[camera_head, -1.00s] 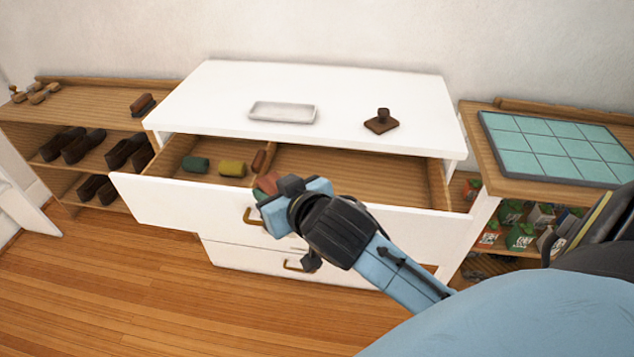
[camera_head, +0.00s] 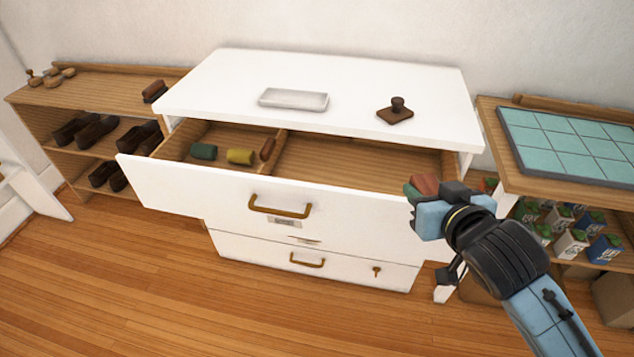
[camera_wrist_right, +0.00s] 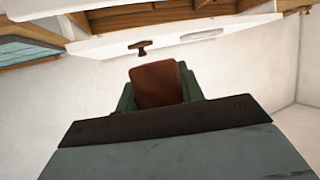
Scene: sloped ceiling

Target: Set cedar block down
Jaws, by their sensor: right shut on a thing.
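My right gripper (camera_head: 420,195) is shut on a reddish-brown block, the cedar block (camera_head: 427,183). It holds the block in the air by the right end of the open drawer's white front (camera_head: 215,192). In the right wrist view the cedar block (camera_wrist_right: 157,85) sits between green finger pads; its lower end is hidden by the gripper body. The drawer's left compartment holds a green roll (camera_head: 204,151), a yellow roll (camera_head: 240,156) and a small brown block (camera_head: 267,149). My left gripper is not in view.
The white dresser top (camera_head: 350,95) carries a white tray (camera_head: 293,99) and a brown knobbed block (camera_head: 396,110), with bare space around them. The drawer's right compartment (camera_head: 350,161) looks empty. A teal tiled board (camera_head: 570,147) lies on the right shelf; a shoe shelf (camera_head: 100,95) stands left.

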